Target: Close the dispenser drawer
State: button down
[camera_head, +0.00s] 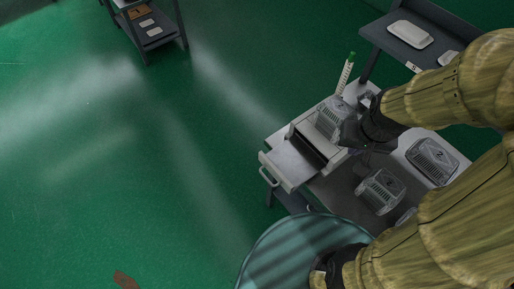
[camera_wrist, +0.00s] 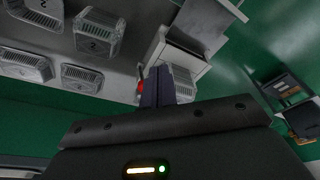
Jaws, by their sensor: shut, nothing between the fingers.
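The pale grey dispenser drawer (camera_head: 288,163) stands pulled out from its dispenser (camera_head: 318,147) at the left end of the bench. Its bar handle (camera_head: 267,176) faces the lower left. The open drawer also shows at the top of the wrist view (camera_wrist: 228,8), with a dark gap at the dispenser's front. My gripper (camera_wrist: 158,76) is shut and empty, its dark fingers near the dispenser. In the head view my gripper (camera_head: 352,133) is over the bench to the right of the dispenser, apart from the drawer handle. The head view does not show whether it touches the dispenser.
Several more lie on the bench, one at the right (camera_head: 432,160) and one in the middle (camera_head: 380,190). A green-capped tube (camera_head: 346,74) stands behind. The floor left of the drawer is clear.

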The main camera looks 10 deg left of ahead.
jog(key=shift+w, duration=0.15)
jog(key=s+a+f+n+t+h+b, duration=0.1)
jog(key=a+f+n+h+b, duration=0.1)
jog(key=a+f+n, duration=0.4)
jog(key=s+a+f+n+t+h+b, duration=0.1)
jog(key=a+f+n, duration=0.5)
jog(key=a+n, duration=0.6)
jog(key=s+a+f+n+t+h+b, duration=0.2)
jog(key=a+f+n, duration=0.5)
jog(key=a, duration=0.8)
jog(key=n+b, duration=0.1)
jog(key=n, duration=0.2)
jog(key=shift+h, duration=0.4)
